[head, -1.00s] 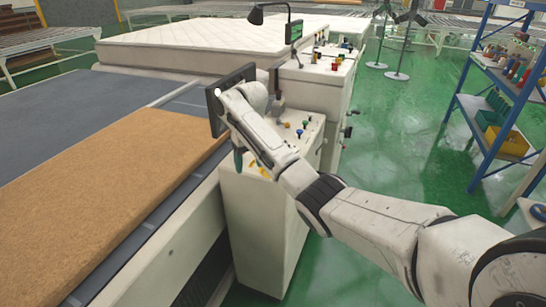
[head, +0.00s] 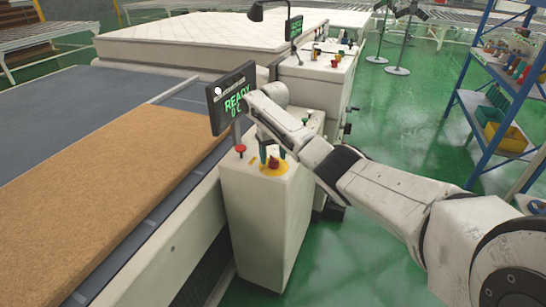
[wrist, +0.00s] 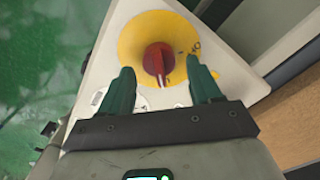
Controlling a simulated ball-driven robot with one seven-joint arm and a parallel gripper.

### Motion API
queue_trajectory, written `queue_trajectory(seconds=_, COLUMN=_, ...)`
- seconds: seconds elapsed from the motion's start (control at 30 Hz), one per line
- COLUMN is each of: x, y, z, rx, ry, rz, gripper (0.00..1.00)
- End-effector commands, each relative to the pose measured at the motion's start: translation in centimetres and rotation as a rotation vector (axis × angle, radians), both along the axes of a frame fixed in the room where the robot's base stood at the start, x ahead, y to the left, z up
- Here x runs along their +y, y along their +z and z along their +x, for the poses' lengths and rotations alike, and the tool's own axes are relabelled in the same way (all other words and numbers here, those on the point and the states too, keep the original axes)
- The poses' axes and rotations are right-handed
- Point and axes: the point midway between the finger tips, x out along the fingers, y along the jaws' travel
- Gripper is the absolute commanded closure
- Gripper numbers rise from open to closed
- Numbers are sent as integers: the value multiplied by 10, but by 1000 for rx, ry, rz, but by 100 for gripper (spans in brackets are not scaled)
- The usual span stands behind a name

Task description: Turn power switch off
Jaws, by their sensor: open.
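The power switch is a red rotary knob (wrist: 158,59) on a round yellow plate (wrist: 140,30) in the wrist view. It also shows in the head view as a red knob (head: 273,163) on its yellow plate at the front of a white control cabinet (head: 262,225). The knob's white mark points toward my gripper, and printed letters, partly readable as "NO", lie on the plate's right side. My gripper (wrist: 162,80) is open, its green fingers on either side of the knob's near end. I cannot tell whether they touch it.
A screen (head: 232,98) reading "READY" stands on the cabinet beside my arm. A red push button (head: 241,149) is left of the switch. A brown mattress slab (head: 90,175) lies on the conveyor to the left.

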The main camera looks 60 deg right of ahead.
Motion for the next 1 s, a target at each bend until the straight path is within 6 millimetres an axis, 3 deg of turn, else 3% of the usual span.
queue_trajectory(seconds=0.2, x=0, y=-13, z=0, rx=0, ry=0, rz=0, gripper=37)
queue_trajectory(seconds=0.47, x=0, y=-14, z=0, rx=-1, ry=0, rz=-1, gripper=37)
queue_trajectory(seconds=1.0, x=0, y=-14, z=0, rx=-1, ry=0, rz=-1, gripper=88)
